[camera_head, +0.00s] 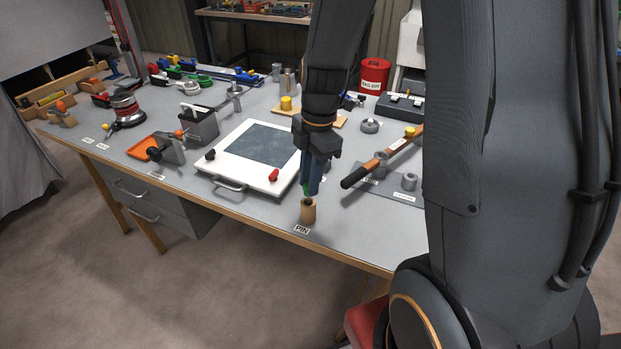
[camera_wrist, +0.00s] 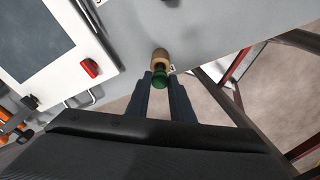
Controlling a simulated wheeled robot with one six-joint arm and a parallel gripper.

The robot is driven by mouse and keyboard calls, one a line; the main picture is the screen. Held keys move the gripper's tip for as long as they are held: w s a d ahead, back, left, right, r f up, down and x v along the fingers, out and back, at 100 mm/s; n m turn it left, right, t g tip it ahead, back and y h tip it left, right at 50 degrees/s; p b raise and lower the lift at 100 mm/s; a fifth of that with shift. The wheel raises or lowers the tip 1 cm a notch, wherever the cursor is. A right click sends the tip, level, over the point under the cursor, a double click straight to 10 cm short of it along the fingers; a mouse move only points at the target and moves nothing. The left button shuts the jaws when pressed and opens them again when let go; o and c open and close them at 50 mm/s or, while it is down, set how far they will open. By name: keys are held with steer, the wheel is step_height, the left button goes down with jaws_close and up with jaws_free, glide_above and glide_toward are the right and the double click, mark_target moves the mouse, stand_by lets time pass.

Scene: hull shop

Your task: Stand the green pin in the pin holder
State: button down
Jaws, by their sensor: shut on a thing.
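The pin holder (camera_head: 308,212) is a small tan cylinder near the table's front edge, beside a "PIN" label. Its top also shows in the wrist view (camera_wrist: 160,54). My gripper (camera_head: 312,186) points down just above the holder, its blue fingers shut on the green pin (camera_wrist: 160,76). In the wrist view the pin sits between the fingertips and overlaps the near side of the holder. I cannot tell whether its lower end is inside the hole.
A white framed board (camera_head: 256,183) with a red knob (camera_head: 274,175) lies left of the holder. A dark-handled tool (camera_head: 356,177) and grey cylinders on a grey mat (camera_head: 385,192) lie to the right. The table's front edge (camera_head: 340,256) is close to the holder.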

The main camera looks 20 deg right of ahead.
steer(key=shift+f+b, duration=0.95)
steer(key=shift+f, duration=0.5)
stand_by(0.7)
steer(key=c, duration=1.5)
jaws_free()
steer(key=shift+o, duration=0.6)
steer(key=o, duration=0.3)
steer(key=shift+r, duration=0.1)
steer(key=shift+r+p, duration=3)
steer(key=shift+r, duration=0.95)
